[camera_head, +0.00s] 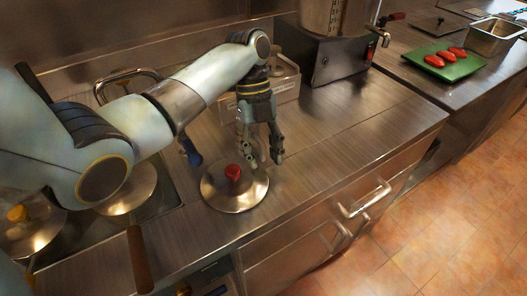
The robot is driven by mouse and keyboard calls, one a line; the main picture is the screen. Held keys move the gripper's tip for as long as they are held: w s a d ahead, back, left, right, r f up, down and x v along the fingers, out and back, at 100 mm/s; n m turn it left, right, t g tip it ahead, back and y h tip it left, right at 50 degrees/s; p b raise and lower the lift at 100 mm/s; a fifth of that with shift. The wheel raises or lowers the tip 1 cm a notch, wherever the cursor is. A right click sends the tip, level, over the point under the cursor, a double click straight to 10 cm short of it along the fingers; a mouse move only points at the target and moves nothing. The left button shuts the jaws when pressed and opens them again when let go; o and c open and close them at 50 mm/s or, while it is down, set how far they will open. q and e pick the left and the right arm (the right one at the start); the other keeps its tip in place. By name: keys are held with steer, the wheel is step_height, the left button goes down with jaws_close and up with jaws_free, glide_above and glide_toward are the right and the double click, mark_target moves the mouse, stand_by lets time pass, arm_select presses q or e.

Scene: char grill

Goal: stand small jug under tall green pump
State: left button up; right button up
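I cannot make out a small jug or a tall green pump in the head view. My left gripper (266,160) points down over the steel counter, with its fingers a little apart and nothing seen between them. It is just behind and right of a round metal lid (252,196) with a red knob (233,172). I cannot tell whether a fingertip touches the lid. My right gripper is not in view.
A pale crate (287,88) stands behind the gripper, partly hidden. A steel appliance (338,58) is behind it. A green board (446,68) with red food lies far right. A blue handle (191,152) is left of the lid. The counter (355,125) right is clear.

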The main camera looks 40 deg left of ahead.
arm_select(q)
steer(key=shift+r, duration=0.2)
steer(key=v, duration=0.4)
steer(key=shift+w+a+r+b, duration=0.1)
steer(key=shift+w+a+b, duration=0.05)
steer(key=shift+b, duration=0.25)
steer(key=p+v, duration=0.4)
steer(key=v, duration=0.3)
steer(key=shift+r+p, duration=0.3)
steer(key=shift+f, duration=0.1)
